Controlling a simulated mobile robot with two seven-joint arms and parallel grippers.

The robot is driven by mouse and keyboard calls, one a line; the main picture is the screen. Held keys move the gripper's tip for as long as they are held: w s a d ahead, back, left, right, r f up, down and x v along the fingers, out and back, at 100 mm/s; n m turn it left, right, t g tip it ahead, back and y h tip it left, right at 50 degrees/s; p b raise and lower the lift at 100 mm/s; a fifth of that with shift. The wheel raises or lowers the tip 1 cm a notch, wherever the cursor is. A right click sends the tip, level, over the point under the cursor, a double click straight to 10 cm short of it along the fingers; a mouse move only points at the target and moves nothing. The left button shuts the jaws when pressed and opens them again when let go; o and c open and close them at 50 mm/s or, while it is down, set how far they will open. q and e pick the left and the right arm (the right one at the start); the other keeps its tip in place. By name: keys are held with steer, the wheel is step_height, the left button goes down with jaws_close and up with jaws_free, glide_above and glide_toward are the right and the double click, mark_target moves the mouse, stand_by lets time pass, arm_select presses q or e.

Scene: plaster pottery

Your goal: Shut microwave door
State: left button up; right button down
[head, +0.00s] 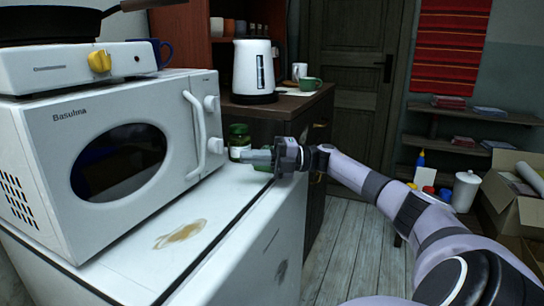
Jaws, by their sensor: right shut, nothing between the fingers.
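The white microwave (60,150) stands on a white-topped cabinet at the left. Its door (165,105), with a dark oval window and a vertical handle (196,135), looks flush with the body. Two knobs sit to the right of the handle. My right gripper (250,156) is shut and empty, to the right of the microwave's front. Its fingers point left towards the handle, with a visible gap between them and the handle. My left gripper is out of view.
A green-lidded jar (238,141) stands just behind my right gripper's fingers. A hot plate (75,66) with a black pan (50,25) sits on the microwave. A white kettle (254,70) stands on the wooden counter behind. The stained white top (180,235) before the microwave is clear.

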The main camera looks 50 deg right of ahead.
steer(key=shift+s+d+f+b, duration=0.1)
steer(key=shift+s+d, duration=0.15)
steer(key=shift+d, duration=0.6)
steer(key=shift+s+d+f+b, duration=0.15)
steer(key=shift+s+d, duration=0.1)
steer(key=shift+d, duration=0.65)
steer(key=shift+s+d+b, duration=0.1)
steer(key=shift+s+d, duration=0.15)
steer(key=shift+d, duration=0.6)
